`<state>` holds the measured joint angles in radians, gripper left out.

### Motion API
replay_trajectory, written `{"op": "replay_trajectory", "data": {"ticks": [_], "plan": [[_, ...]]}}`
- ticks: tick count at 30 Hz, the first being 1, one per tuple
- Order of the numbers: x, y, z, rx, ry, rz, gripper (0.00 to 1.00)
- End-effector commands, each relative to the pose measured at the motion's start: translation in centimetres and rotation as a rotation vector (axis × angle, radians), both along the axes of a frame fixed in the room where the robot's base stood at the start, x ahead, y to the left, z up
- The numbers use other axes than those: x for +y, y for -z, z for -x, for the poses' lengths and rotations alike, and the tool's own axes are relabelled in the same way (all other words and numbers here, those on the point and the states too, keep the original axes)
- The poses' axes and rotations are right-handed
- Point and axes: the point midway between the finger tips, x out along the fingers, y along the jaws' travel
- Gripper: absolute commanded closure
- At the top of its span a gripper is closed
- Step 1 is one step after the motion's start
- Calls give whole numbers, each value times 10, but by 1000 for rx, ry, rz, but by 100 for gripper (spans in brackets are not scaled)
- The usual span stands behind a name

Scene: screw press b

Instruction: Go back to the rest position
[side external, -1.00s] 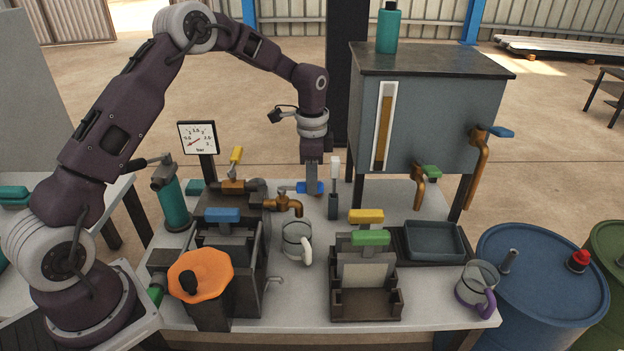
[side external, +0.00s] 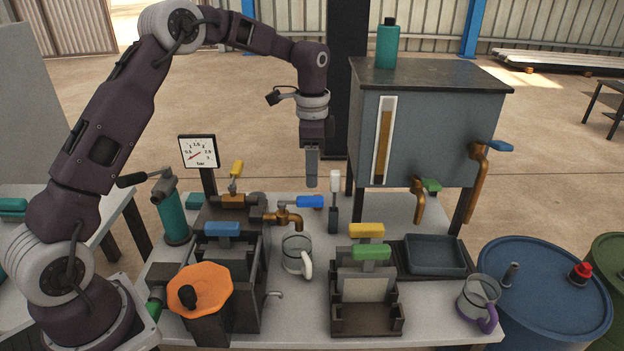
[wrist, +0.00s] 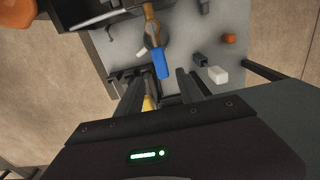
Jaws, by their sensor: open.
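My gripper (side external: 312,184) hangs pointing down above the back of the workbench, behind the copper tap (side external: 287,217). It is open and empty, raised clear of the blue tap handle (side external: 310,202). In the wrist view my gripper's two fingers (wrist: 158,92) stand apart, with the blue handle (wrist: 161,63) beyond them and nothing held between. A glass mug with a white handle (side external: 296,256) stands under the tap.
The grey tank (side external: 428,135) with a sight gauge stands to the right of my gripper. A white-topped lever (side external: 334,190) rises close by. The pressure gauge (side external: 198,152) stands to the left. The air above the bench is free.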

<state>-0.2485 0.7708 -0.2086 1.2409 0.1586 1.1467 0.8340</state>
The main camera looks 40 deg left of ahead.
Motion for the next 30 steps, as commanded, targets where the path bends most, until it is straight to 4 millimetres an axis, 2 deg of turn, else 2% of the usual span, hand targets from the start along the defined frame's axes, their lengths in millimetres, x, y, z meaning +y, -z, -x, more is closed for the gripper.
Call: {"op": "replay_trajectory", "data": {"ticks": [12,14,16,17,19,21,23,24,26,27,30], "plan": [[0,-1,0,-1,-1,-1,55],[-3,-11,5,-14,-12,-8,55],[-10,-40,21,-49,-54,-24,55],[-15,-57,33,-71,-81,-32,55],[-27,-96,69,-130,-167,-45,55],[-38,-127,113,-195,-264,-44,55],[-46,-146,153,-251,-352,-32,55],[-50,-153,180,-286,-412,-16,55],[-55,-159,220,-338,-500,16,55],[-58,-159,244,-368,-555,42,55],[-64,-149,292,-425,-671,112,55]]}}
